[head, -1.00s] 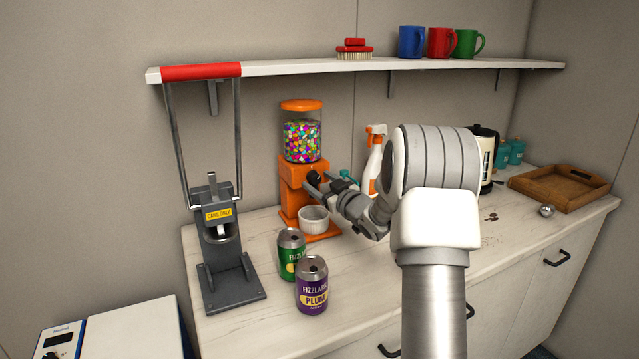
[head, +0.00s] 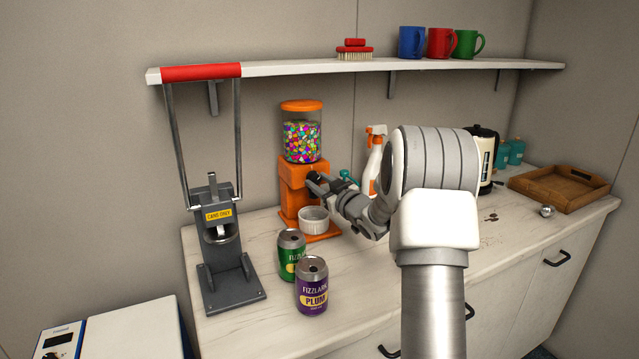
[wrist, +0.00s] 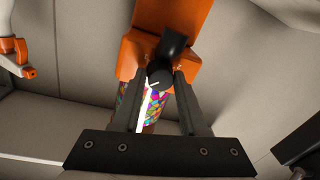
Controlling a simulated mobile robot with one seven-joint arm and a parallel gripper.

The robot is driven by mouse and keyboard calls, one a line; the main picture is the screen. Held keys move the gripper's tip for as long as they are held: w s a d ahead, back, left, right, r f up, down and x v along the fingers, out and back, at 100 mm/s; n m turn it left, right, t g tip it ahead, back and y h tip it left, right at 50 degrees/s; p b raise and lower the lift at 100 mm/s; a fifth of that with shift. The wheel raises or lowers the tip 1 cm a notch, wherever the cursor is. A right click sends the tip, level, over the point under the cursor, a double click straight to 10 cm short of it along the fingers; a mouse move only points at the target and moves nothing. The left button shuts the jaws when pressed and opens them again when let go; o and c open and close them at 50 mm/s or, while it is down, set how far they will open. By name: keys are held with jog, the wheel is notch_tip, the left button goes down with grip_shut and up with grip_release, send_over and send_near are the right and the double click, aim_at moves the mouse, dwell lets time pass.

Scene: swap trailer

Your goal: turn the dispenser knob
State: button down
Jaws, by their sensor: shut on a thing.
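The orange candy dispenser (head: 300,170) stands on the counter against the wall, its clear globe full of coloured candy. Its round black knob (wrist: 160,77) with a white mark sits between my gripper's fingertips in the wrist view, below the black spout. My gripper (wrist: 160,82) is shut on the knob, one finger on each side. In the head view my gripper (head: 316,184) is at the dispenser's front, and it partly hides the knob. A white ribbed cup (head: 313,220) stands on the dispenser's base below.
A green can (head: 291,256) and a purple can (head: 312,286) stand in front of the dispenser. A grey can crusher (head: 222,250) is to the left. A spray bottle (head: 374,165) stands behind my arm. A wooden tray (head: 558,188) is at the right.

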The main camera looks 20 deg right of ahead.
jog(key=shift+m, duration=0.3)
jog(key=m+p, duration=0.1)
jog(key=m, duration=0.3)
jog(key=shift+m, duration=0.3)
jog(key=shift+a+f+m+t+p, duration=0.1)
jog(key=shift+m+t+p, duration=0.15)
jog(key=shift+m, duration=0.8)
jog(key=shift+f+m+t+p, duration=0.15)
jog(key=shift+m+p, duration=0.2)
jog(key=shift+m, duration=0.7)
jog(key=shift+r+m, duration=0.1)
jog(key=shift+m, duration=0.2)
jog(key=shift+c, duration=2.2)
grip_release()
jog(key=shift+s, duration=0.1)
jog(key=s+d+f, duration=0.1)
jog(key=s, duration=1.6)
jog(key=shift+d, duration=0.35)
